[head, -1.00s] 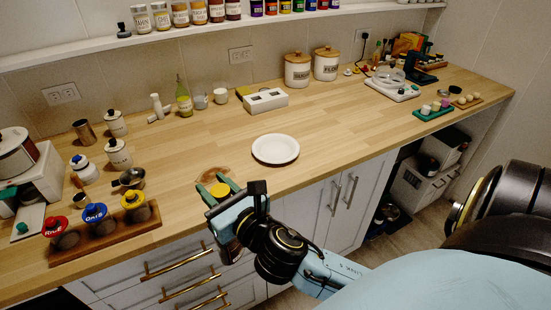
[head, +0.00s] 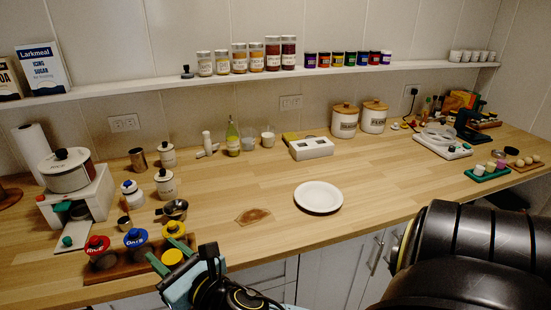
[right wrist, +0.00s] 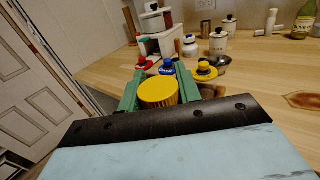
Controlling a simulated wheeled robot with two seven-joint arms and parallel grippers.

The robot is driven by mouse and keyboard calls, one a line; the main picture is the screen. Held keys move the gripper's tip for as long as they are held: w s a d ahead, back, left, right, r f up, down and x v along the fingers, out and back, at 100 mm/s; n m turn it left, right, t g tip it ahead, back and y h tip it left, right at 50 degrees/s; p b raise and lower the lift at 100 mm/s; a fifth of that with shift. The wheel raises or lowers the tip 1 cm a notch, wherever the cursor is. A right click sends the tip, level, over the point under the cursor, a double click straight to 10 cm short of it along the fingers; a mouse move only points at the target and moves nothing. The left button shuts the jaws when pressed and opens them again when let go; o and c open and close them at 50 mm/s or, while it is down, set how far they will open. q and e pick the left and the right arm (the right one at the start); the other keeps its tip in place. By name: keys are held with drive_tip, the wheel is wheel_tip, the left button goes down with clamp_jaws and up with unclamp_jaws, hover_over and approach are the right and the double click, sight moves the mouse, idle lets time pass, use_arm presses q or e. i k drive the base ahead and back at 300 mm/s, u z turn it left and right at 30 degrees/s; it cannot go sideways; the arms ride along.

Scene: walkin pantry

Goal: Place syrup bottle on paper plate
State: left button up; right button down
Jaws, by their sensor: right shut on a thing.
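The white round paper plate (head: 318,197) lies flat and empty on the wooden counter, right of centre in the head view. My right gripper (head: 170,257) is at the bottom of the head view, near the counter's front edge and left of the plate. Its green fingers are shut on the syrup bottle, whose yellow cap (head: 172,257) shows between them. The ribbed yellow cap also shows in the right wrist view (right wrist: 158,93). The bottle's body is hidden below the gripper. My left gripper is not in view.
A wooden rack (head: 115,268) with red, blue and yellow-lidded jars stands close to my right gripper. A metal pan (head: 174,209) and canisters stand behind. A flat brown patch (head: 253,216) lies between rack and plate. The counter around the plate is clear.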

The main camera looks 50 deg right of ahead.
sight(318, 199)
drive_tip(key=u, duration=1.75)
drive_tip(key=k, duration=2.5)
drive_tip(key=z, duration=0.9)
